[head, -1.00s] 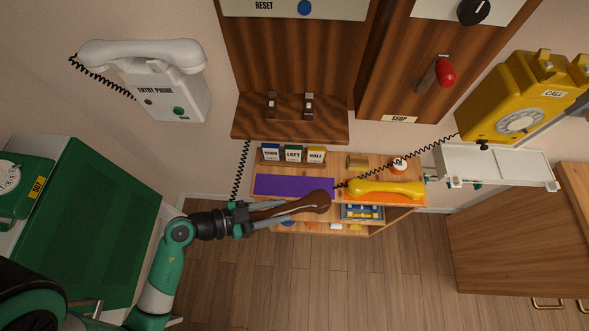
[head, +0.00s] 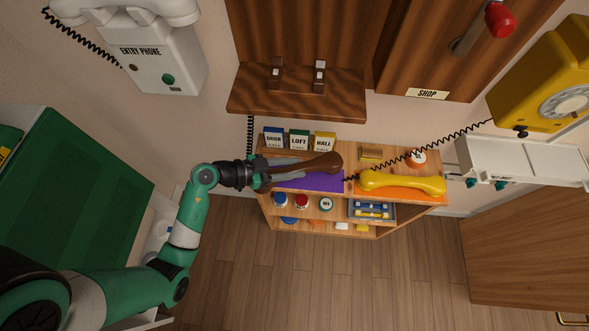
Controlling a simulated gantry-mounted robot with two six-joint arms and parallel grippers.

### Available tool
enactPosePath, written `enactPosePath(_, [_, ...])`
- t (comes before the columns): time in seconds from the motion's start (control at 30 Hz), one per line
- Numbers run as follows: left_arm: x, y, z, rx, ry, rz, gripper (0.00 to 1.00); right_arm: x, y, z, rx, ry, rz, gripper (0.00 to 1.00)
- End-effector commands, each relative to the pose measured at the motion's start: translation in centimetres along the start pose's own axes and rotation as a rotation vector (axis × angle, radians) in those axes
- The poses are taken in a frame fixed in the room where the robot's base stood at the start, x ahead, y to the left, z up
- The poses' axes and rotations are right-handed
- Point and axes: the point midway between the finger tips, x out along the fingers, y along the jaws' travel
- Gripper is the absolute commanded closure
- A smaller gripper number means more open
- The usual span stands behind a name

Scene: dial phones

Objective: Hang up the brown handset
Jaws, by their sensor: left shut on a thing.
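The brown handset (head: 322,163) is in the head view, above the purple mat (head: 325,184) on the wooden shelf unit. My left gripper (head: 283,174) is shut on its left part, and the handset's rounded right end sticks out free. Whether it touches the mat I cannot tell. The brown wooden cradle ledge (head: 300,108) with two upright prongs (head: 319,77) is on the wall above, and no handset rests on it. A black coiled cord (head: 250,135) hangs below the ledge. My right gripper is not in view.
A yellow handset (head: 402,183) lies on an orange mat (head: 440,197) right of the brown one. DOOR, LOFT and HALL cards (head: 299,140) stand behind the purple mat. The white entry phone (head: 160,72) is at left; the yellow dial phone (head: 545,85) and white wall shelf (head: 520,160) are at right.

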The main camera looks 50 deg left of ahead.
Motion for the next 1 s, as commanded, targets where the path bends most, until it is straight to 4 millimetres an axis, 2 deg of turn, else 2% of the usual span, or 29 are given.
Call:
enactPosePath(0.03, [0.6,-0.5,0.9,0.002,0.002,-0.001,1.0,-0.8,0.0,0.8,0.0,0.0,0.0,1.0])
enactPosePath(0.27, [1.0,-1.0,1.0,0.001,0.002,-0.001,1.0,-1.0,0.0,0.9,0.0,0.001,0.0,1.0])
enactPosePath(0.37, [1.9,-1.7,2.2,0.002,0.002,-0.002,1.0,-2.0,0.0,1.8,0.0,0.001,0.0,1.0])
enactPosePath(0.47, [2.4,-1.6,3.9,0.001,0.002,-0.001,1.0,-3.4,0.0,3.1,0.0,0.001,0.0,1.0])
enactPosePath(0.53, [2.3,-1.5,3.7,-0.003,-0.001,0.0,1.0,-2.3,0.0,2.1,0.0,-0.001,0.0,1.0])
enactPosePath(0.9, [2.5,-1.5,4.3,0.0,0.001,-0.001,1.0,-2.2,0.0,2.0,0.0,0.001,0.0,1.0])
enactPosePath(0.93, [2.6,-1.5,4.4,0.0,0.0,-0.001,0.55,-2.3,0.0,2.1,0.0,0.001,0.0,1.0])
enactPosePath(1.0, [2.6,-1.5,4.3,0.0,0.0,-0.001,0.42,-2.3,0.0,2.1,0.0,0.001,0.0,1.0])
